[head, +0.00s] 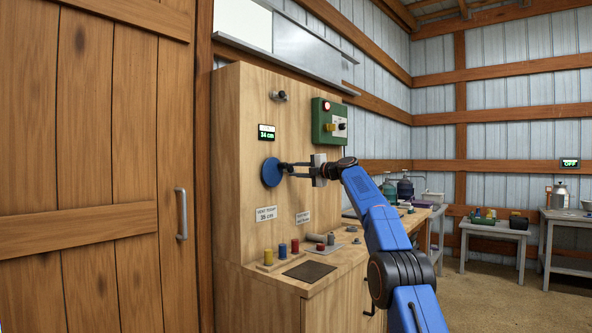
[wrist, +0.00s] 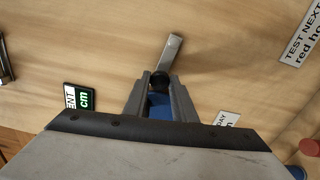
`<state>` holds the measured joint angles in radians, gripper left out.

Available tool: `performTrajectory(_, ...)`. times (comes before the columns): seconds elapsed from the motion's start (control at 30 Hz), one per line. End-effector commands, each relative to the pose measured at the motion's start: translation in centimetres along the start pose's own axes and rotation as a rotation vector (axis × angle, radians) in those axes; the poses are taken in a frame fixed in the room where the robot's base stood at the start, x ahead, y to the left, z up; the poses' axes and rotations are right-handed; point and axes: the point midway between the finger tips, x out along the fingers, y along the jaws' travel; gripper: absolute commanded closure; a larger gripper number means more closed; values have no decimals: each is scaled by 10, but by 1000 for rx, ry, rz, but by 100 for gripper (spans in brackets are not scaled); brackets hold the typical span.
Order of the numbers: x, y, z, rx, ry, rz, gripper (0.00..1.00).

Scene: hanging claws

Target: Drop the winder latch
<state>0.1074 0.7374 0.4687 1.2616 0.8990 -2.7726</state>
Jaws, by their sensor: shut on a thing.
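The winder is a blue disc (head: 271,172) on the front of the wooden cabinet; a part of the disc (wrist: 158,106) shows between my fingers in the wrist view. My gripper (head: 287,168) reaches it from the right, and in the wrist view my gripper (wrist: 161,80) is closed around a small black knob (wrist: 160,77). A flat grey metal bar (wrist: 173,52), which looks like the latch, lies against the wood just beyond my fingertips. I cannot make out the bar in the head view.
A display (head: 266,132) reads 34 cm, and a label (head: 266,213) below the disc reads 35 cm. A green control box (head: 329,121) with a red light is mounted at upper right. Colored pegs (head: 283,251) and a dark plate (head: 309,271) occupy the ledge below.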

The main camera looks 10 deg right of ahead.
Motion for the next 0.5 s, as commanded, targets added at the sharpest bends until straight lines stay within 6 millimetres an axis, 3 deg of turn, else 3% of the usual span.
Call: performTrajectory(0.5,1,-10,2,-168,0,0,100)
